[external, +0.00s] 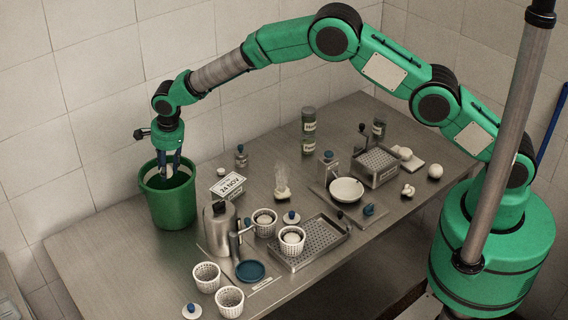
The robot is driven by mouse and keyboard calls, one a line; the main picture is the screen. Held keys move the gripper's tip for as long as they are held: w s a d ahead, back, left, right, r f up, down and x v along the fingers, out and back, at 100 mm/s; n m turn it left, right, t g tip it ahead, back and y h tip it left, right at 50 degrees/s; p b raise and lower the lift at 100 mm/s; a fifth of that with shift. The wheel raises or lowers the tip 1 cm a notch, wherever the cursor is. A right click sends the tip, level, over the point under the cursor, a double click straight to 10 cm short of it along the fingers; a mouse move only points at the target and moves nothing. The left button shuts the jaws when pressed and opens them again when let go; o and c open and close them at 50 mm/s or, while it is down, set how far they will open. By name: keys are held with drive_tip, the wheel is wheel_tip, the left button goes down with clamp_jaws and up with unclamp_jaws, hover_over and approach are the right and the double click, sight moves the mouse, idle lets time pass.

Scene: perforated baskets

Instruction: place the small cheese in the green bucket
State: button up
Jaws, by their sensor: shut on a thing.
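The green bucket (171,206) stands upright at the table's left back side. My gripper (168,172) points down at the bucket's mouth, with its fingertips at or just inside the rim. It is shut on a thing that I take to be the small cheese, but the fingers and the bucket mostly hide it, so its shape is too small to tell. I cannot tell whether the held thing touches the bucket's inside.
Right of the bucket stand a date sign (228,187) and a metal can (218,228). Perforated white baskets (207,277), a perforated tray (318,248) and a white bowl (346,190) fill the middle and front. The table's left end is clear.

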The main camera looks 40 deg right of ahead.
sight(166, 167)
drive_tip(key=shift+f, duration=0.15)
drive_tip(key=o, duration=1.1)
drive_tip(key=shift+w+p+v, duration=0.15)
drive_tip(key=shift+w+v, duration=0.1)
drive_tip(key=shift+v, duration=0.9)
drive_tip(key=shift+w+p+v, duration=0.2)
drive_tip(key=shift+w+v, duration=0.05)
drive_tip(key=shift+v, duration=0.85)
drive_tip(key=shift+w+p+v, duration=0.15)
drive_tip(key=shift+w+v, duration=0.1)
drive_tip(key=shift+v, duration=0.9)
drive_tip(key=shift+a, duration=0.2)
drive_tip(key=shift+r, duration=0.25)
